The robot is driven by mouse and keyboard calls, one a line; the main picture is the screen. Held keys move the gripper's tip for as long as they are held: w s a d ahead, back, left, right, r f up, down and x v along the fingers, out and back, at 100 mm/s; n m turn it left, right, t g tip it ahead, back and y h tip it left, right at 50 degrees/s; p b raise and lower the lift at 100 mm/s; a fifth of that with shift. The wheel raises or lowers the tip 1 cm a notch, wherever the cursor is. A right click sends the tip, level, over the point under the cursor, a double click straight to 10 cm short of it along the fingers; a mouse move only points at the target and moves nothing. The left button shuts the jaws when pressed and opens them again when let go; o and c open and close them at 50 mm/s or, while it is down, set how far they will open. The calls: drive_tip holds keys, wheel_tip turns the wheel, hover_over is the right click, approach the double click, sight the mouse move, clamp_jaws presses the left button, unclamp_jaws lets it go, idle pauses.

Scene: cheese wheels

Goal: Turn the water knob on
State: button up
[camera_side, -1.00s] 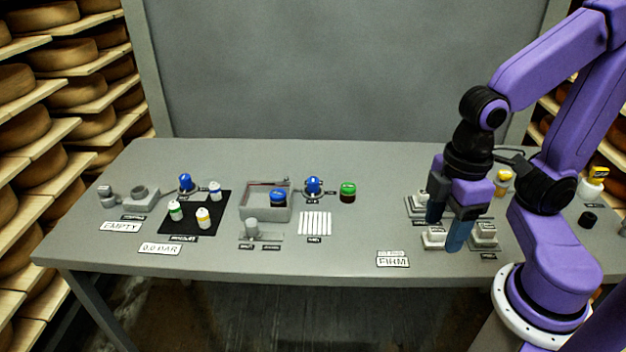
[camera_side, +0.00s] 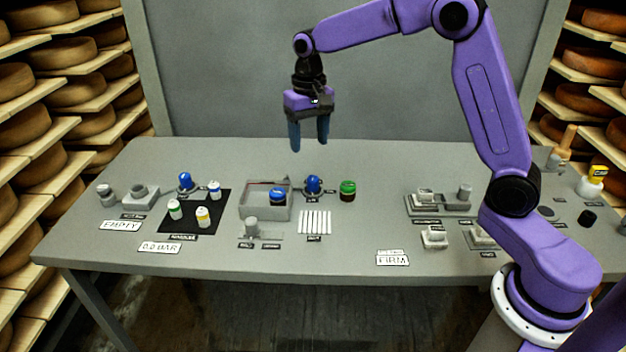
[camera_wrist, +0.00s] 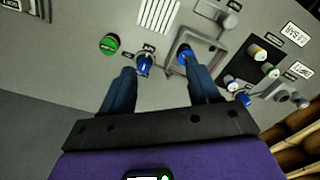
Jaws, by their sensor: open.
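A blue knob (camera_side: 313,185) stands on the table just right of the grey tray. It also shows in the wrist view (camera_wrist: 143,65), near my left finger. A second blue knob (camera_side: 185,181) stands further left, behind the black mat. A blue round piece (camera_side: 278,196) is in the tray. The small labels are unreadable, so I cannot tell which knob is the water one. My gripper (camera_side: 309,140) is open and empty, pointing down, raised above the back of the table over the blue knob by the tray. Its fingers (camera_wrist: 163,72) are spread apart.
A grey tray (camera_side: 246,212) and a green-topped round piece (camera_side: 347,190) flank the nearer knob. A black mat (camera_side: 186,222) with several small bottles lies left. White stripes (camera_side: 315,222) lie in front. Grey fixtures (camera_side: 434,237) stand right. The table between them and the green piece is clear.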

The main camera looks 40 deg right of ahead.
sight(313, 178)
drive_tip(key=w+d+f+m, duration=0.2)
drive_tip(key=w+d+m, duration=0.2)
drive_tip(key=w+d, duration=0.35)
drive_tip(key=f, duration=1.7)
drive_tip(key=shift+s+d+f, duration=0.1)
drive_tip(key=shift+s+f, duration=0.1)
drive_tip(key=shift+f, duration=0.1)
drive_tip(key=c, duration=1)
